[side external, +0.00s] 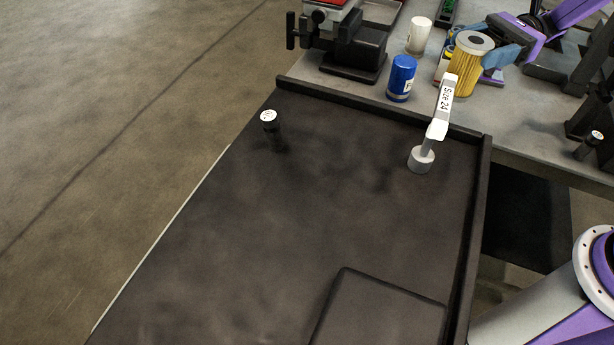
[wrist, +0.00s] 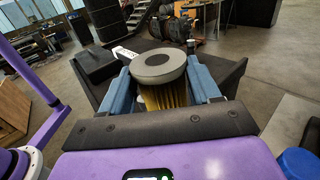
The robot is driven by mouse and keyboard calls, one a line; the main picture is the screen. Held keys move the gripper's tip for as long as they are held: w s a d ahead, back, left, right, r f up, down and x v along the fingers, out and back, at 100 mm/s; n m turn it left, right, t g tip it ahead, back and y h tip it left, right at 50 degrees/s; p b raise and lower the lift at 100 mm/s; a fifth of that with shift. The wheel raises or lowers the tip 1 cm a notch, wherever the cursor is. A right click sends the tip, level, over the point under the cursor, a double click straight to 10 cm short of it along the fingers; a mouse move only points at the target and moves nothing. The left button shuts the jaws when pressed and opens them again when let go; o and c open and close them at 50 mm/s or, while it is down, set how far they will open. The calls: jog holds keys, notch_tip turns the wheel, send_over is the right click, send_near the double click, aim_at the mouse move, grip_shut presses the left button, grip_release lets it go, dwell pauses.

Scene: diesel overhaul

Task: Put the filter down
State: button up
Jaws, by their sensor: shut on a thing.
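The filter (side external: 467,68), a yellow pleated cylinder with a grey ring-shaped end cap, is upright at the top right of the side view, over the grey bench. My gripper (side external: 482,60) is shut on it. In the wrist view the blue fingers of my gripper (wrist: 163,85) lie on both sides of the filter (wrist: 160,70), with the cap above them. The filter's lower end is partly hidden, and I cannot tell whether it touches the bench.
A blue canister (side external: 401,78) and a white one (side external: 419,36) stand nearby on the grey bench (side external: 520,125). The black rimmed tray table (side external: 300,210) holds a stand labelled "Size 24" (side external: 444,100) and a black white-topped part (side external: 270,127). Its middle is clear.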

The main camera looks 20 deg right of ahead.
jog(key=w+a+r+n+g, duration=0.15)
jog(key=w+a, duration=0.25)
jog(key=a, duration=1.1)
jog(key=shift+w+a+f, duration=0.1)
jog(key=shift+f, duration=2.15)
jog(key=shift+w+a+f, duration=0.1)
jog(key=shift+f, duration=2.1)
jog(key=o, duration=1.2)
jog(key=shift+f, duration=0.1)
jog(key=shift+d, duration=0.35)
jog(key=w+d, duration=0.2)
jog(key=d, duration=0.9)
